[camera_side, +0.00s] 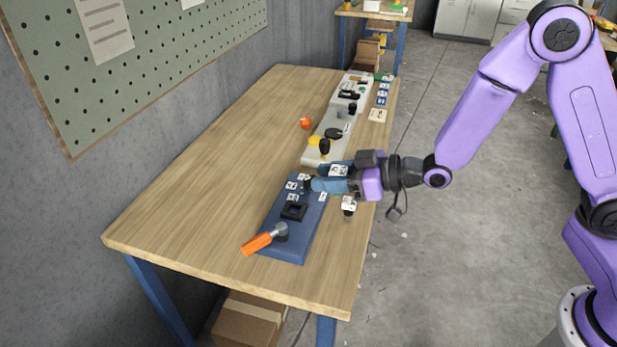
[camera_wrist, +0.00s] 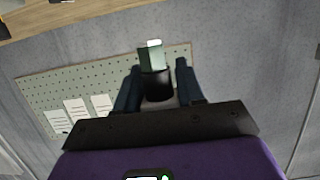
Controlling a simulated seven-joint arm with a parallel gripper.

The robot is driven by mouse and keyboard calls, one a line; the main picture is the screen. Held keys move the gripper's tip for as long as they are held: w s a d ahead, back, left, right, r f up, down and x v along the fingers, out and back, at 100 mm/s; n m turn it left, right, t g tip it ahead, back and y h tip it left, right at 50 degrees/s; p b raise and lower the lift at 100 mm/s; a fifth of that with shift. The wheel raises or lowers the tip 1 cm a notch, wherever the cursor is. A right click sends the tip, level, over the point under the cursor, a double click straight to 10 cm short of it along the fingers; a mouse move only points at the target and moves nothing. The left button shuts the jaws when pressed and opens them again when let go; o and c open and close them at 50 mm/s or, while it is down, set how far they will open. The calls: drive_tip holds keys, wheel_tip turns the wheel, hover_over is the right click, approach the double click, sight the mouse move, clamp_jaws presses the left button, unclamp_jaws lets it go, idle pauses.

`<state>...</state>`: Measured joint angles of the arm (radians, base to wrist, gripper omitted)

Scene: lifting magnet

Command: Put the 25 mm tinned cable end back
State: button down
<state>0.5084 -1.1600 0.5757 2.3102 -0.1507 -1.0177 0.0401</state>
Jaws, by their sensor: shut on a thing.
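My gripper (camera_side: 318,179) is level over the far end of a blue board (camera_side: 293,247), its blue fingers pointing left toward the wall. In the wrist view my gripper (camera_wrist: 158,82) is shut on a black round piece (camera_wrist: 157,87) with a grey-green block on its end. I cannot tell whether this is the 25 mm tinned cable end. In the side view a small dark piece (camera_side: 307,185) shows at the fingertips; whether it touches the board is unclear. The board carries white labels, too small to read, and a black square frame (camera_side: 293,211).
A labelled dark piece (camera_side: 348,206) is at the table's right edge. Beyond my gripper, a pale grey strip (camera_side: 315,153) holds black and yellow parts. An orange ball (camera_side: 305,123) lies nearby. The left tabletop (camera_side: 200,185) is clear.

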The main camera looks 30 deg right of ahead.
sight(344, 174)
drive_tip(key=s, duration=0.1)
drive_tip(key=s+d+r, duration=0.1)
drive_tip(key=shift+s+d+r, duration=0.1)
drive_tip(key=shift+s+d, duration=0.1)
drive_tip(key=shift+s, duration=0.2)
drive_tip(key=s+d+f, duration=0.3)
drive_tip(key=s+d, duration=0.2)
drive_tip(key=s, duration=0.5)
drive_tip(key=w+a+f, duration=0.1)
drive_tip(key=w+f, duration=0.2)
drive_tip(key=w, duration=0.1)
drive_tip(key=w+a+f, duration=0.2)
drive_tip(key=w+f, duration=0.1)
drive_tip(key=w+a+f, duration=0.2)
drive_tip(key=w+f, duration=0.1)
drive_tip(key=w, duration=0.1)
drive_tip(key=shift+w+a, duration=0.25)
drive_tip(key=shift+w, duration=0.05)
drive_tip(key=shift+w+a+f, duration=0.1)
drive_tip(key=shift+w+f, duration=0.1)
drive_tip(key=shift+f, duration=1.6)
drive_tip(key=c, duration=0.7)
unclamp_jaws()
drive_tip(key=shift+f, duration=0.15)
